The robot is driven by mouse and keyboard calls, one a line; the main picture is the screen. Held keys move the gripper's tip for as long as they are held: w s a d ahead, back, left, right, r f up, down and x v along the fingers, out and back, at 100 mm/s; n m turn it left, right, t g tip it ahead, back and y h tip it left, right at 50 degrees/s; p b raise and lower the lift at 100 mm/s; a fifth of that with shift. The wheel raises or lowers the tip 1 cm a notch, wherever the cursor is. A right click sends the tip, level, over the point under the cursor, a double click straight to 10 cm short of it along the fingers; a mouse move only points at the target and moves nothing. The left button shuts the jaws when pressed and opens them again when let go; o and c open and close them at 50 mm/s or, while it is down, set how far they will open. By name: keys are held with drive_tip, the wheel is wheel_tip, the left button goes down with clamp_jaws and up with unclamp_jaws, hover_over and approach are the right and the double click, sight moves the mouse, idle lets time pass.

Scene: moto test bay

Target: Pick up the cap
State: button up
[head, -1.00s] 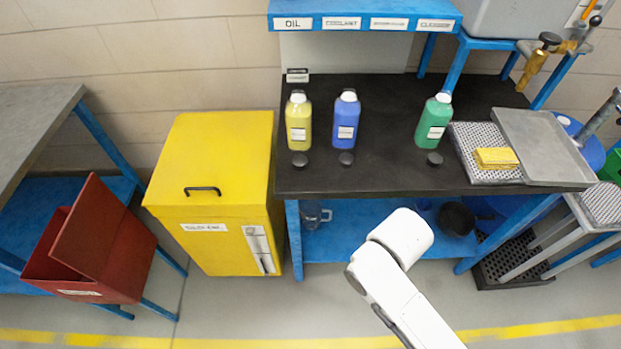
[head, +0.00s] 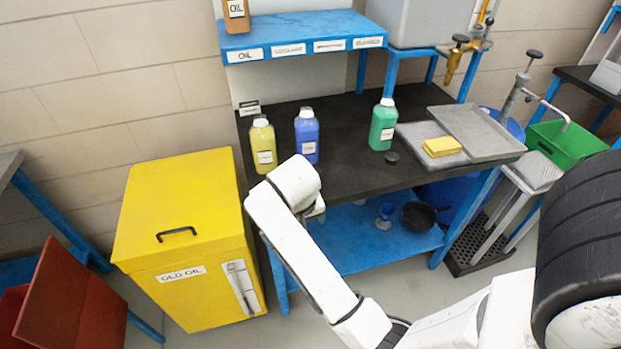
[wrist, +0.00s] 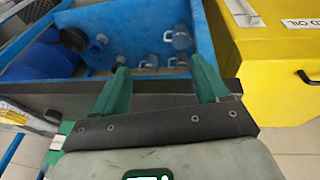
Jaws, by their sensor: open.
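One black round cap (head: 391,157) lies on the dark bench top (head: 350,180) in front of the green bottle (head: 383,125). Two similar caps showed earlier by the yellow bottle (head: 263,146) and the blue bottle (head: 307,135); my arm now covers that area. My gripper shows in the wrist view (wrist: 160,66), with two green fingers apart and nothing between them. It is near the bench's front edge (wrist: 150,86); in the head view mostly hidden behind my white arm. No cap shows in the wrist view.
The yellow old oil bin (head: 180,210) stands left of the bench. A yellow sponge (head: 442,147) lies on a perforated tray at the right. The blue lower shelf (head: 350,245) holds a black pan (head: 425,215). A labelled blue shelf (head: 300,35) hangs above the bottles.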

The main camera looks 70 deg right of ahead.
drive_tip(key=w+d+r+m, duration=0.1)
drive_tip(key=d, duration=0.2)
drive_tip(key=w+d+r+m+b, duration=0.1)
drive_tip(key=d+r+m, duration=0.1)
drive_tip(key=d, duration=0.1)
drive_tip(key=w+d+r+m, duration=0.1)
drive_tip(key=w+d+m, duration=0.1)
drive_tip(key=d, duration=0.1)
drive_tip(key=shift+r+g+b, duration=0.3)
drive_tip(key=shift+r+b, duration=0.05)
drive_tip(key=w+d+r+m+b, duration=0.1)
drive_tip(key=d+r+m, duration=0.35)
drive_tip(key=d, duration=0.25)
drive_tip(key=x, duration=0.6)
drive_tip(key=p+x, duration=0.1)
drive_tip(key=x, duration=0.2)
drive_tip(key=shift+a+f, duration=0.2)
drive_tip(key=shift+f, duration=0.2)
drive_tip(key=shift+c, duration=0.5)
drive_tip(key=c, duration=1)
